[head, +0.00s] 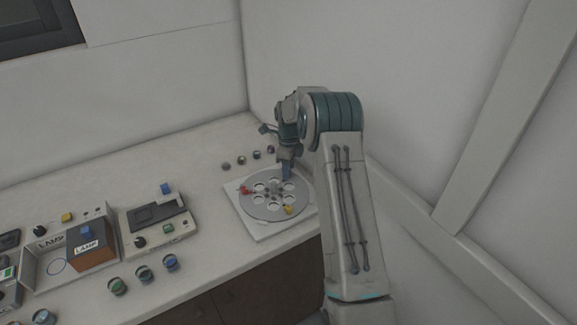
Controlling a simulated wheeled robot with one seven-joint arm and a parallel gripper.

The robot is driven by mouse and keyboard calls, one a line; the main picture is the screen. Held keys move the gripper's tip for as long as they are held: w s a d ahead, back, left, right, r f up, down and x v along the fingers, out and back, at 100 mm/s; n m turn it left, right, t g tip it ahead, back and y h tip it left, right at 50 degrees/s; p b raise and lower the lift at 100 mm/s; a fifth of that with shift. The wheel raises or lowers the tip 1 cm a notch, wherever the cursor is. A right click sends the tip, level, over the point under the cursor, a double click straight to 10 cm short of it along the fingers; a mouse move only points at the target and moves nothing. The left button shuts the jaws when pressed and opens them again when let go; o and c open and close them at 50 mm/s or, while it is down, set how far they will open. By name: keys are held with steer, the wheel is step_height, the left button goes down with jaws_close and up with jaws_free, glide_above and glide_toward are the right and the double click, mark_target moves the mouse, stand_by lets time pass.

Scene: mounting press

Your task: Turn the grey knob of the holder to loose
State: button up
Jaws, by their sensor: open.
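The holder (252,212) is a round grey disc with several round holes, lying on a white square plate (262,233) at the right end of the counter. A red piece (245,190) sits at its left edge and a yellow piece (288,210) at its front right. A small grey shape near the disc's middle may be the grey knob, but it is too small to tell its setting. My gripper (285,172) points down over the back right part of the disc and is open. Whether it touches anything there is hidden by its own fingers.
Several small round pieces (242,160) stand in a row behind the plate. A grey device (160,228) with a dark recess is left of the holder, with several jars (144,273) in front. Walls close in behind and right.

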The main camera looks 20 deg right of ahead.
steer(key=shift+f, duration=0.15)
jaws_close()
